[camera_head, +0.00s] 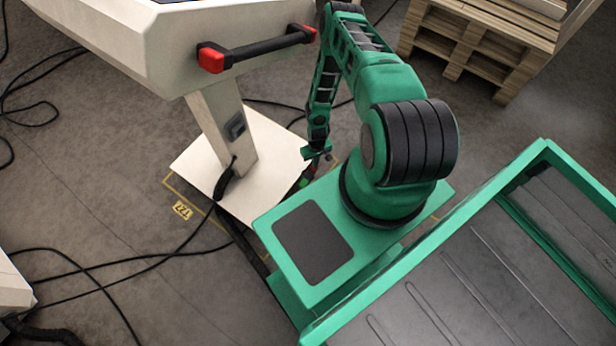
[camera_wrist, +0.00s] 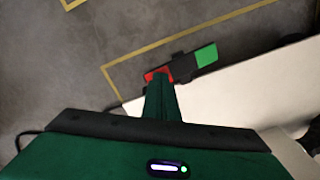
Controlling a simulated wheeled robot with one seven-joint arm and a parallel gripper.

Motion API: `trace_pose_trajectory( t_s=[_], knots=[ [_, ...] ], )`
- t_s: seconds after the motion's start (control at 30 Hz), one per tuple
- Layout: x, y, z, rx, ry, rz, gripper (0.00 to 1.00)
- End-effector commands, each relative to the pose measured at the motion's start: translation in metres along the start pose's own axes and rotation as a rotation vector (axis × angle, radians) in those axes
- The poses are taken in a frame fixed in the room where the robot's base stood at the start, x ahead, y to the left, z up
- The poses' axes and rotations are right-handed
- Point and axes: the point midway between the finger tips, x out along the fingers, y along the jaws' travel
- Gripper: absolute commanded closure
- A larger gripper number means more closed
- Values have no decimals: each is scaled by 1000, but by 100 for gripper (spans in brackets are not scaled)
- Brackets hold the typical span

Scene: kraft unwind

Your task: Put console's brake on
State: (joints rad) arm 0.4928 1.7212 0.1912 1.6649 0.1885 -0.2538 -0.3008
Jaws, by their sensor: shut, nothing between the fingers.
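The white console (camera_head: 213,120) stands on a pedestal with a white base plate (camera_head: 195,165). In the wrist view, a brake pedal (camera_wrist: 183,60) sticks out at the edge of the base plate (camera_wrist: 240,95). It has a red end, a black middle and a green end. My gripper (camera_wrist: 160,80) is shut and empty, its tip over or against the red end; I cannot tell if it touches. The tip hides part of the red end. In the head view my gripper (camera_head: 316,156) points down beside the plate's right corner, and the pedal shows only as a small patch.
Black cables cross the floor on the left. Yellow floor tape (camera_wrist: 150,50) runs around the base plate. A wooden pallet stack (camera_head: 480,45) stands at the back right. The console's black handle (camera_head: 262,48) with red ends overhangs near my arm.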

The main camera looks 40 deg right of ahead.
Motion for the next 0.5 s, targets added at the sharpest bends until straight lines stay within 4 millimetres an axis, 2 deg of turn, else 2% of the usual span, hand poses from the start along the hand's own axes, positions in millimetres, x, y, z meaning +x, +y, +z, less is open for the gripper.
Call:
trace_pose_trajectory(
  t_s=[0.5],
  knots=[
    [7,0,0,0,0,0,100]
  ],
)
